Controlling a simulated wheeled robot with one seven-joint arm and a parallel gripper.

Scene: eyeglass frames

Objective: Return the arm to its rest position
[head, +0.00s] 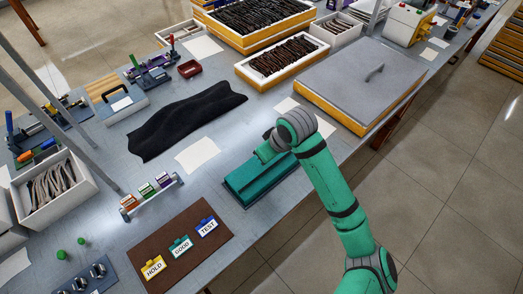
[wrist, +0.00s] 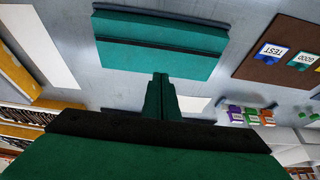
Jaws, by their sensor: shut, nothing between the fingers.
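My green arm (head: 338,195) reaches in from the lower right over the workbench, with its grey wrist joint (head: 297,125) bent. My gripper (wrist: 160,78) shows in the wrist view with its two fingers together and nothing between them. In the head view the fingertips cannot be made out clearly behind the wrist. A teal case (head: 243,188) lies on the bench just below and left of the wrist. It also shows in the wrist view (wrist: 158,60), beyond the fingertips and apparently apart from them.
A brown mat (head: 190,255) with HOLD, GOOD and TEST tags lies at the front. A black cloth (head: 185,118) and white sheet (head: 197,154) lie left. A grey-lidded box (head: 335,75) and a tray of dark frames (head: 280,58) stand behind. Open floor (head: 450,180) lies right.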

